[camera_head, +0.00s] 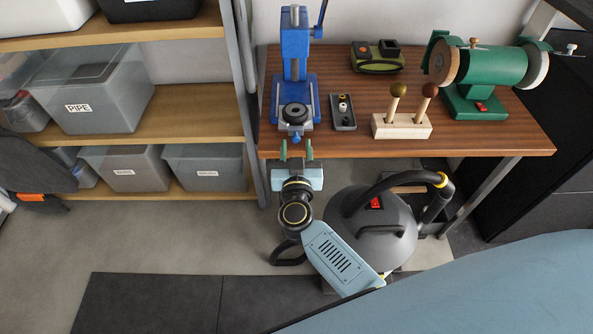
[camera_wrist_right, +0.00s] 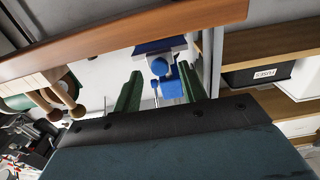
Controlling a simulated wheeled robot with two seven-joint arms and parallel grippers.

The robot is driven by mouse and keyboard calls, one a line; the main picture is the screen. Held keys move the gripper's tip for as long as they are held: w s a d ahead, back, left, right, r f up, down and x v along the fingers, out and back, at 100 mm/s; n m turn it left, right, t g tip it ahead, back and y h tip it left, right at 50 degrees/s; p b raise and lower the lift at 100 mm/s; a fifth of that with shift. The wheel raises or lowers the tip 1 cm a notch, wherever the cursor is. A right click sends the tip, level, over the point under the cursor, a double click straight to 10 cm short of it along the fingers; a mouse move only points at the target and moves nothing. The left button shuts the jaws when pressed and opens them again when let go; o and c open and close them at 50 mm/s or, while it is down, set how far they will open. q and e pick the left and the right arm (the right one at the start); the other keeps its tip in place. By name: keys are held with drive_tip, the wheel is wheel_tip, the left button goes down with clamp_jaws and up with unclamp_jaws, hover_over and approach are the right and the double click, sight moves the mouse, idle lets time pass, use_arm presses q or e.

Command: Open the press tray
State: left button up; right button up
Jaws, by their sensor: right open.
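The blue press (camera_head: 296,85) stands on the wooden bench near its left end. Its tray front with a small blue knob (camera_head: 296,138) faces me at the bench's front edge. My right gripper (camera_head: 296,146) is open just in front of the knob, its two green fingers on either side of the knob's line. In the right wrist view, blue press parts (camera_wrist_right: 160,67) show between the open fingers (camera_wrist_right: 161,78). I see no contact, and the exact depth of the fingers is unclear. My left gripper is not in view.
The bench (camera_head: 345,146) also holds a small black tray (camera_head: 343,112), a wooden block with two handled tools (camera_head: 402,128), a green-black device (camera_head: 376,57) and a green grinder (camera_head: 490,67). A grey vacuum (camera_head: 372,232) stands below. Shelves with bins (camera_head: 207,167) are left.

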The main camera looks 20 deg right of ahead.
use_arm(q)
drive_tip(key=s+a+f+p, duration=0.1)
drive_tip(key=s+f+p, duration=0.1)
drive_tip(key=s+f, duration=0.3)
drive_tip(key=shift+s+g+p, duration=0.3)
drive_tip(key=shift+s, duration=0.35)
use_arm(e)
drive_tip(key=v, duration=1.2)
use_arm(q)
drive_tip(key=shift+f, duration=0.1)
use_arm(e)
drive_tip(key=shift+s, duration=0.15)
